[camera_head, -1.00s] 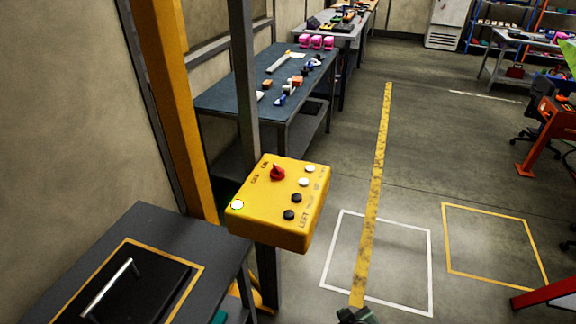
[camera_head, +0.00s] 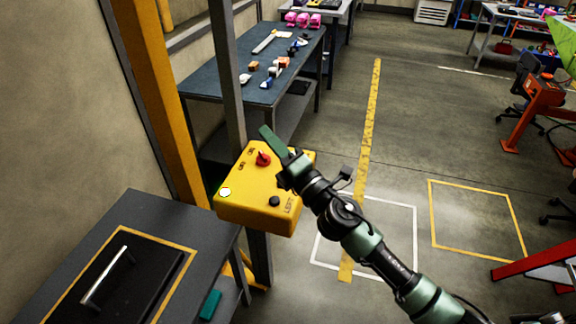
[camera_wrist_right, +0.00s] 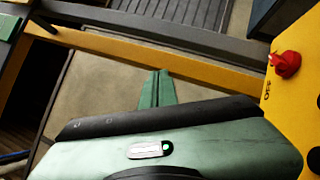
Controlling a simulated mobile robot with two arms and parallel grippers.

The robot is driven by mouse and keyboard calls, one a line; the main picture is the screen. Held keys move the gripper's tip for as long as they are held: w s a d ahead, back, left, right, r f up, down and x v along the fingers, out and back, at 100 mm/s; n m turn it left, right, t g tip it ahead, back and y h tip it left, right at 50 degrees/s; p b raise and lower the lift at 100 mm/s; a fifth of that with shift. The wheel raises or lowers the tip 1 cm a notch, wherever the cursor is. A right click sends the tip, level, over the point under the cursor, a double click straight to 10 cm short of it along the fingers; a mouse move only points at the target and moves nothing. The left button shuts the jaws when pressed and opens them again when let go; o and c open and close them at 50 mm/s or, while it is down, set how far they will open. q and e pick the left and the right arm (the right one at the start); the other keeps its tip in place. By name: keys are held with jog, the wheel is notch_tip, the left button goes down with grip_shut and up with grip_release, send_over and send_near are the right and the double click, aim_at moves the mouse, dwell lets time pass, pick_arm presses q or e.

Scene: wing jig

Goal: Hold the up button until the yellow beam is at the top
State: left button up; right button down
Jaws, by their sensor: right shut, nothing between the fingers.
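A yellow control box (camera_head: 243,219) is mounted on a grey post, with a red knob (camera_head: 263,159) on top. A lit white button (camera_head: 225,192) is at its left corner and a black button (camera_head: 274,200) near its front edge. My right gripper (camera_head: 266,133) is shut and empty, above the box's far right part; it hides the other buttons, so I cannot pick out the up button. In the right wrist view the shut fingers (camera_wrist_right: 157,90) point away from the box (camera_wrist_right: 300,85). A tall yellow beam (camera_head: 165,110) stands at the left. My left gripper is not in view.
A dark grey table (camera_head: 190,225) with a black handled panel is at the lower left. A blue-topped workbench (camera_head: 225,75) with small parts stands behind the box. A teal object (camera_head: 210,305) is below the grey table.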

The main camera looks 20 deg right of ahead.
jog(key=w+a+r+n+g+y, duration=0.1)
jog(key=a+r+n+g+y, duration=0.35)
jog(key=n, duration=0.85)
jog(key=w+d+f+n+g+h, duration=0.3)
jog(key=d+f+n+g, duration=0.1)
jog(key=d+n, duration=0.2)
jog(key=w+d+f+n+g+h+p, duration=0.1)
jog(key=w+d+f+n+g+h, duration=0.1)
jog(key=d+f+n+g+h, duration=0.2)
jog(key=d+n, duration=0.2)
jog(key=shift+w+f+n, duration=0.3)
jog(key=shift+w+n, duration=0.1)
jog(key=shift+f, duration=0.2)
notch_tip(320, 180, down, 7)
jog(key=b, duration=0.3)
jog(key=shift+f, duration=0.1)
jog(key=shift+f+b, duration=0.65)
jog(key=shift+b, duration=0.2)
